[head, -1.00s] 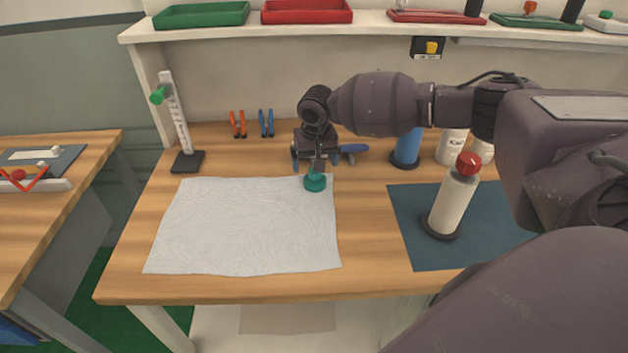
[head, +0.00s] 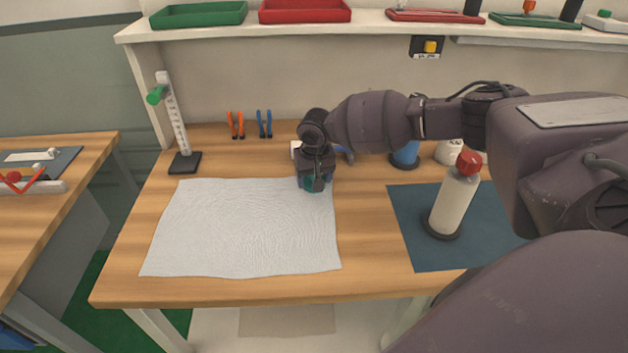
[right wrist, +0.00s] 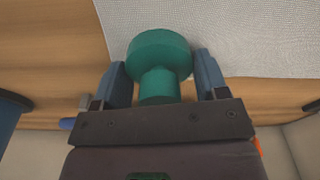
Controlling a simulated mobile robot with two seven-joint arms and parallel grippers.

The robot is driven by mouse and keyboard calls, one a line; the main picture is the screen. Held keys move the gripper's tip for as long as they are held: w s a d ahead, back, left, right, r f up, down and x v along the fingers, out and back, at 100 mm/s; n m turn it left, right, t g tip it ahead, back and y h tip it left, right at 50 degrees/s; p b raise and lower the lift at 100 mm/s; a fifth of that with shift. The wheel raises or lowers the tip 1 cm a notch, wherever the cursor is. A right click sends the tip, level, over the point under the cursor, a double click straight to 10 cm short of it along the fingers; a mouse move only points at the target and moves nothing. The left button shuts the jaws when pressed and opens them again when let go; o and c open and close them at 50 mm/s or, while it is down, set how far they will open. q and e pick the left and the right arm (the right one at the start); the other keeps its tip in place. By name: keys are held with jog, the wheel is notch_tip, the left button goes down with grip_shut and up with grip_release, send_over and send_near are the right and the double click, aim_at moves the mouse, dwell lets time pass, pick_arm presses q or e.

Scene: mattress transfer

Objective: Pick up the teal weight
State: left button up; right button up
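The teal weight stands at the upper right corner of the white sheet (head: 240,230). In the head view my right gripper (head: 314,187) hides most of it. The right wrist view shows the weight (right wrist: 160,50) clearly, with a wide round disc and a narrower stem. The two blue fingers of my right gripper (right wrist: 160,60) stand on either side of it, open, with gaps showing beside the stem. My left gripper is not in view.
A cream bottle with a red cap (head: 455,200) stands on the dark blue mat (head: 405,240) at right. A blue container (head: 405,155) and a white one (head: 449,151) stand behind. A measuring stand (head: 180,130) is at back left. Orange pliers (head: 236,125) and blue pliers (head: 265,124) are at the back.

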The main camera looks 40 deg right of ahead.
jog(key=shift+r, duration=0.1)
jog(key=c, duration=0.7)
